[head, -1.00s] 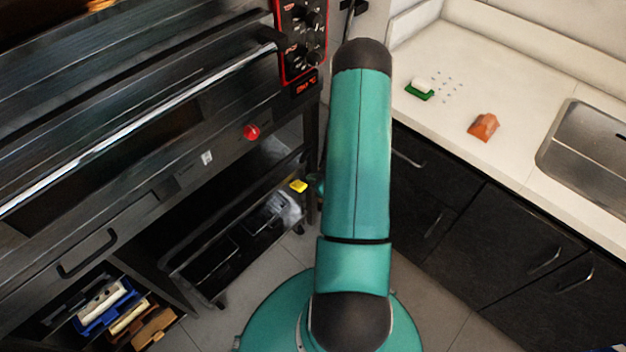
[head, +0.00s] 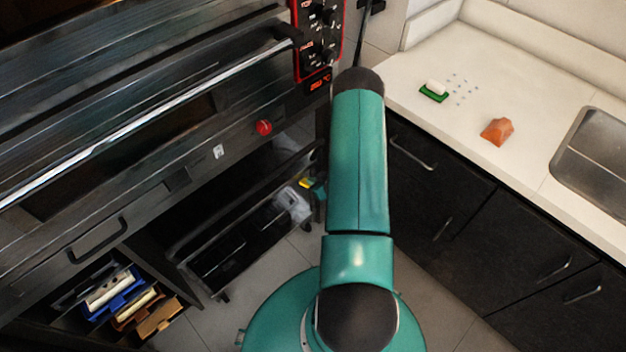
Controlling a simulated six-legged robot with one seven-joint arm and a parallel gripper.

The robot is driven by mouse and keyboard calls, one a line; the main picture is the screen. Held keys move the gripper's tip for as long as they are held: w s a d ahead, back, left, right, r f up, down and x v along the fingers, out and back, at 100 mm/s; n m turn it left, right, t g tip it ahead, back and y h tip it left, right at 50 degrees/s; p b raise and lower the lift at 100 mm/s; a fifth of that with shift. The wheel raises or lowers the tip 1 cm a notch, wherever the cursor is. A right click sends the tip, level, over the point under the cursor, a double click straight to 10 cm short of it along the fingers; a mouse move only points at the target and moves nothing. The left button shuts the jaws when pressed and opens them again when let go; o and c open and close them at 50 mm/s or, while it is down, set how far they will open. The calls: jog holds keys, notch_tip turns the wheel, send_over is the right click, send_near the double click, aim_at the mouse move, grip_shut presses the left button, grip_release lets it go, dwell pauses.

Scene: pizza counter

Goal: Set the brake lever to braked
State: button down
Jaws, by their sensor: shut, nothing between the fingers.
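A small yellow piece (head: 305,183) shows at the right end of a dark low cart (head: 215,283), under the oven. It may be the brake lever, but it is too small to tell its shape or setting. A small teal part of my arm shows right beside it; I cannot tell whether they touch. My gripper is not in view; my own upper arm, rising through the middle of the head view, covers the area to the right of the yellow piece.
The oven (head: 185,165) with its long handle fills the left. A crumpled clear bag (head: 293,206) lies on the cart. Bins (head: 122,292) sit lower left. Open floor lies between.

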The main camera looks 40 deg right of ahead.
jog(key=shift+s+f+t, duration=0.35)
jog(key=shift+f+t, duration=0.1)
jog(key=shift+t, duration=0.25)
jog(key=f+t, duration=0.2)
jog(key=s+f+t, duration=0.1)
jog(key=f+t, duration=0.1)
jog(key=shift+s+f+t, duration=0.15)
jog(key=shift+f+t, duration=0.05)
jog(key=shift+t, duration=0.1)
dwell(0.4)
jog(key=shift+r, duration=0.2)
